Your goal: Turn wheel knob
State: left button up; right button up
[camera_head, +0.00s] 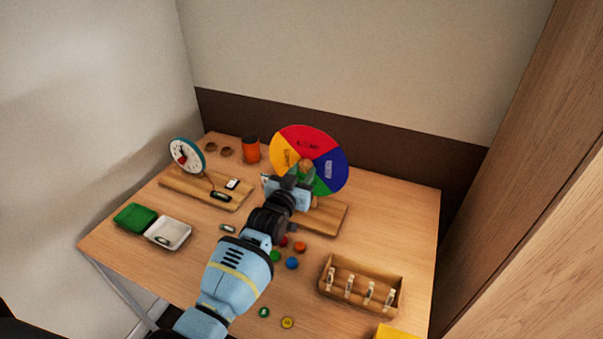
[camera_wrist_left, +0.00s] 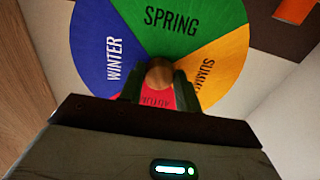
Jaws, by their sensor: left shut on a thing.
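The season wheel (camera_head: 309,140) stands upright on a wooden base (camera_head: 328,217) at the back of the table. In the head view its red part is at the top, yellow left, blue right and green at the bottom. The round brown knob (camera_head: 307,163) is at the wheel's centre. My left gripper (camera_head: 302,173) is shut on the knob. In the left wrist view, its dark fingers (camera_wrist_left: 158,82) lie on both sides of the knob (camera_wrist_left: 159,72). That view shows the wheel (camera_wrist_left: 205,32) with SPRING at the top; the red AUTUMN part is mostly hidden. My right gripper is not in view.
A clock (camera_head: 187,155) on a wooden board and an orange cup (camera_head: 251,150) stand left of the wheel. A green-lidded white box (camera_head: 175,234) lies front left. Small coloured pieces (camera_head: 292,263) lie beside my arm. A wooden tray (camera_head: 336,294) with clips is at the right.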

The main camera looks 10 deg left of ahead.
pick_arm(q)
jog(key=o, duration=1)
jog(key=shift+c, duration=0.2)
jog(key=shift+s, duration=0.15)
jog(key=s+a, duration=0.1)
jog(key=s, duration=0.6)
jog(key=shift+s+a+p, duration=0.25)
jog(key=shift+p, duration=0.2)
